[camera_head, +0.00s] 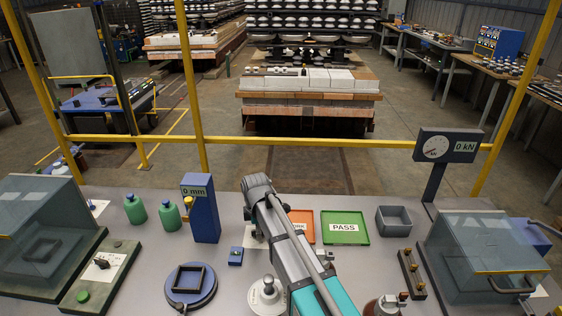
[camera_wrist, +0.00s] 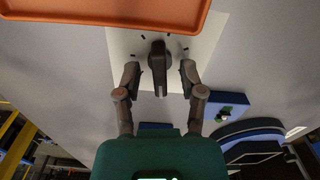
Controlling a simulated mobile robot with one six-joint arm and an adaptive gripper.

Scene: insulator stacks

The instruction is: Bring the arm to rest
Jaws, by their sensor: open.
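My gripper (camera_wrist: 159,74) is open in the wrist view, its two fingers spread apart. A dark grey object with a rounded end (camera_wrist: 159,56) shows between the fingertips, with a visible gap on each side. It lies over a white sheet (camera_wrist: 205,42) with small dark marks. I cannot tell how far above the sheet the fingertips are. In the head view my arm (camera_head: 290,250) reaches from the bottom edge up over the bench, with its grey wrist bent at the top. The fingers are hidden there behind the arm.
The orange tray (camera_wrist: 100,8) is close beyond the fingers; the green PASS tray (camera_head: 345,238) is right of it. A small blue button box (camera_head: 236,256), round blue fixture (camera_head: 191,285), blue gauge post (camera_head: 201,215) and white disc piece (camera_head: 266,292) stand left of my arm. Glass-covered stations flank the bench.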

